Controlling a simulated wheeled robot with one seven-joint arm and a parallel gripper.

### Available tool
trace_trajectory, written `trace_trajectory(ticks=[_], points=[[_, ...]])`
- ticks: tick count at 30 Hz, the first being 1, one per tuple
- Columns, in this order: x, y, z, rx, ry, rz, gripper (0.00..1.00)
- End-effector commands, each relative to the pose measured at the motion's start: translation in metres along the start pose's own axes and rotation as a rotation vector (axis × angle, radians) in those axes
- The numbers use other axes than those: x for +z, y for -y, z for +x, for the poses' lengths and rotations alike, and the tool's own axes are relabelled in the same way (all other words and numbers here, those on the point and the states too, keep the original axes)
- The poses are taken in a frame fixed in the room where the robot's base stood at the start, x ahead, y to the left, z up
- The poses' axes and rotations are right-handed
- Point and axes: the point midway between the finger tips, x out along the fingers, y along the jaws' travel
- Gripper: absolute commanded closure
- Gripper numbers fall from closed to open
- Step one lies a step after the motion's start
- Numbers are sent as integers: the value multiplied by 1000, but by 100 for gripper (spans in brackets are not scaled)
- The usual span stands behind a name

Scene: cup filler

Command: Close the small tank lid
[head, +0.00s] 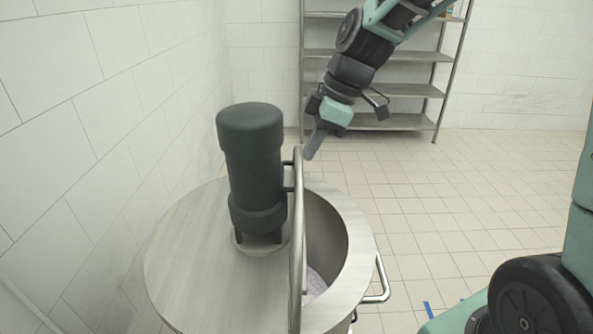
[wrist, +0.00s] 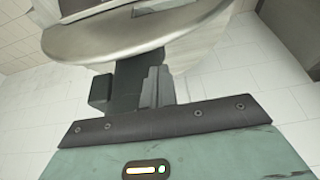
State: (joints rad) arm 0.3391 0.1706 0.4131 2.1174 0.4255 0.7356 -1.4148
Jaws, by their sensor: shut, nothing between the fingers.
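The steel tank (head: 190,262) stands in the lower middle of the head view, its right part open with pale contents inside. The small tank lid (head: 298,235) stands upright, seen nearly edge-on, at the left side of that opening. My gripper (head: 309,153) is shut and empty, near the lid's upper edge on its right side; I cannot tell whether it touches. In the wrist view my gripper's fingers (wrist: 147,80) reach toward a round metal sheet (wrist: 125,45) that looks like the lid. Their tips are hidden at its edge.
A dark motor (head: 252,165) stands on the tank top just left of the lid. A side handle (head: 381,280) sticks out on the tank's right. A metal shelf rack (head: 400,90) stands at the back wall.

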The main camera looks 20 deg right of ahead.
Motion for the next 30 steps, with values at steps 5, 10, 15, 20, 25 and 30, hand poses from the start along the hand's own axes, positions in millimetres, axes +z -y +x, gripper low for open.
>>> trace_trajectory(ticks=[5,10,15,20,25,30], points=[[-1,2,33,-9,3,0,100],[-1,2,60,-6,2,0,100],[0,2,75,-3,2,1,100],[0,1,80,-1,2,0,100],[0,1,80,0,2,0,100],[1,1,80,0,0,1,100]])
